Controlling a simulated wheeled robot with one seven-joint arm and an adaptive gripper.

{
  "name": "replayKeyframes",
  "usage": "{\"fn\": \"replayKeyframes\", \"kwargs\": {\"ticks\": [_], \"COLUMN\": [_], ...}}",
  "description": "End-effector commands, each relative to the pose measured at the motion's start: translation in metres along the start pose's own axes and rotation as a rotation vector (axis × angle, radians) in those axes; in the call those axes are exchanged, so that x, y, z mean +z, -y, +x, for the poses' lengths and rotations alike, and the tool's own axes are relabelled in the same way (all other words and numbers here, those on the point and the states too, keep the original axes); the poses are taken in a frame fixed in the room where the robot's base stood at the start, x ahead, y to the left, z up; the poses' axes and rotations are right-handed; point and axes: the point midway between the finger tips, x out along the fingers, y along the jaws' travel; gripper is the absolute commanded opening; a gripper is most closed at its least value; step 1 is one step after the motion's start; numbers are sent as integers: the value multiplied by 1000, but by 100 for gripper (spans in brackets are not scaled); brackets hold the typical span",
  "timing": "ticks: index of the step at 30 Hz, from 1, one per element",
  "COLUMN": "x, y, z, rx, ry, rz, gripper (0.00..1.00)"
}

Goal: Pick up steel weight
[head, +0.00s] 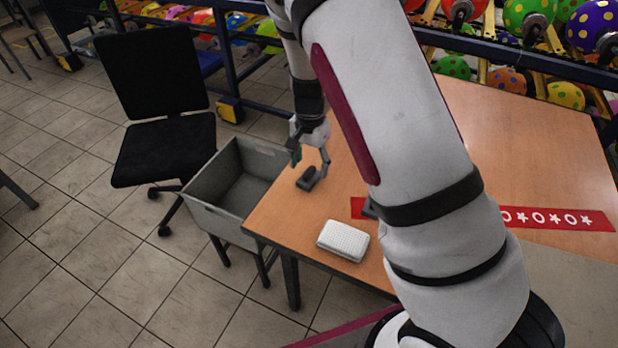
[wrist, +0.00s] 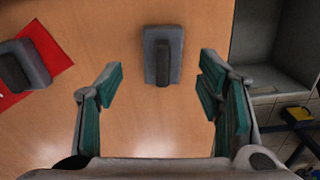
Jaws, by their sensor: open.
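A dark grey steel weight (head: 312,178) with a raised bar handle stands on the wooden table near its left edge. In the wrist view the weight (wrist: 163,62) lies ahead, between the lines of the two fingers. My gripper (head: 310,158) is open and empty, just above the weight in the head view. In the wrist view my gripper (wrist: 162,78) shows its green-padded fingers spread on either side, with the weight just beyond the tips. A second similar weight (wrist: 30,62) sits on the red strip; my arm mostly hides it in the head view.
A grey bin (head: 214,212) stands against the table's left edge. A white textured box (head: 343,241) lies at the table's near edge. A red strip (head: 560,217) with white symbols crosses the table (head: 540,130). A black chair (head: 165,145) stands left; balloon racks stand behind.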

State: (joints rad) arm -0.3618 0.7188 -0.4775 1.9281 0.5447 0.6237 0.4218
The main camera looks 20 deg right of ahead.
Motion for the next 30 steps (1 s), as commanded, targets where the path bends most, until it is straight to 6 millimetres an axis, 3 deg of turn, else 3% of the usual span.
{"fn": "replayKeyframes", "kwargs": {"ticks": [7, 17, 25, 30], "x": [-2, -2, -1, -2], "y": [2, 3, 3, 3], "z": [36, 42, 42, 42], "rx": [3, 0, 1, 0], "ry": [2, 0, 1, 0], "rz": [2, 0, 0, 0], "gripper": [61, 61, 2, 0]}}
